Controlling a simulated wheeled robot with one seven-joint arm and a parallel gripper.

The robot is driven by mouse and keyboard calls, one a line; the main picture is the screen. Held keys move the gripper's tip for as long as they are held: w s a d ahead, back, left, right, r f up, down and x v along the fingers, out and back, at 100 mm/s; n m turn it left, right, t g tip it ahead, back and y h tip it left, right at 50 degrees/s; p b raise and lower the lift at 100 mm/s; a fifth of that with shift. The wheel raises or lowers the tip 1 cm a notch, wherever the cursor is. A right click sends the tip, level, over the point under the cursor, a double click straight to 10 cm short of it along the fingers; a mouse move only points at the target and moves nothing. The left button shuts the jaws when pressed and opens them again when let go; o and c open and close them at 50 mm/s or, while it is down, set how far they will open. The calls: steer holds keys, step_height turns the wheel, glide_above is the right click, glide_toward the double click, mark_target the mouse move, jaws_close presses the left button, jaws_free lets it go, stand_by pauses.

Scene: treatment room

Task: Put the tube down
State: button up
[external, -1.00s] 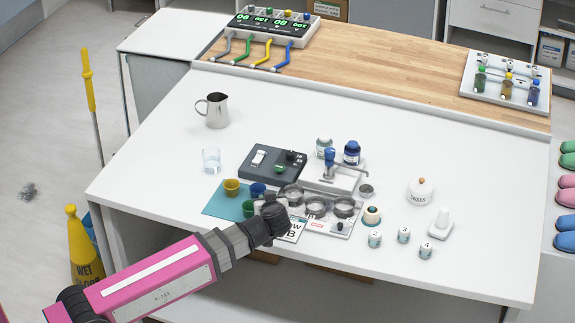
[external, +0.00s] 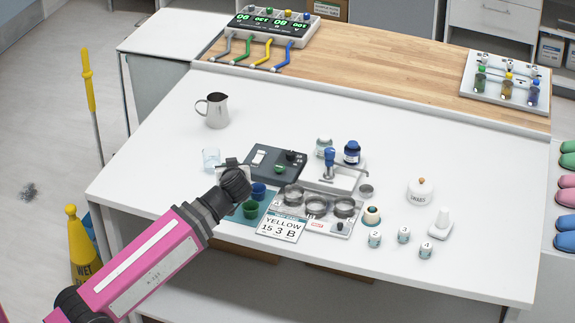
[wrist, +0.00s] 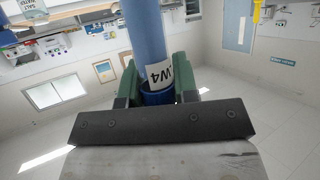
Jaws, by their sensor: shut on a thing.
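My gripper (wrist: 157,84) is shut on a light blue tube (wrist: 145,35) with a darker blue band at its lower end in the wrist view. The tube stands between the green finger pads and carries a white label that reads "W4" upside down. In the external view my gripper (external: 232,164) is over the left part of the white table, near the clear glass (external: 211,158) and the teal mat (external: 238,211). A blue cup (external: 258,191) and a green cup (external: 250,209) are on the mat.
A dark switch box (external: 262,172), round metal dishes (external: 316,206) and a card reading "YELLOW 15 3 B" (external: 282,229) crowd the table's middle. A metal jug (external: 217,112) stands at the back left. The table right of the blue-lidded jar (external: 352,152) has free room.

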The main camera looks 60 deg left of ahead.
step_height(320, 180, up, 6)
steer(key=w+a+f+m+t+h, duration=0.75)
steer(key=w+a+m+t, duration=0.2)
steer(key=w+a, duration=0.35)
steer(key=w+a+r+m+h, duration=0.2)
steer(key=w+a+m+h, duration=0.4)
steer(key=a+m+h, duration=0.35)
steer(key=a+r+m+g+h, duration=0.4)
steer(key=a+r+m+h, duration=0.1)
steer(key=a, duration=0.8)
steer(key=shift+t, duration=0.25)
steer(key=shift+w+d+f, duration=0.85)
steer(key=shift+w+f, duration=0.85)
steer(key=shift+f, duration=1)
steer(key=shift+w+d+f, duration=0.85)
steer(key=shift+w+f, duration=0.85)
steer(key=shift+f, duration=0.95)
steer(key=shift+w+d+f, duration=0.85)
steer(key=shift+w+f, duration=0.85)
steer(key=shift+f, duration=1)
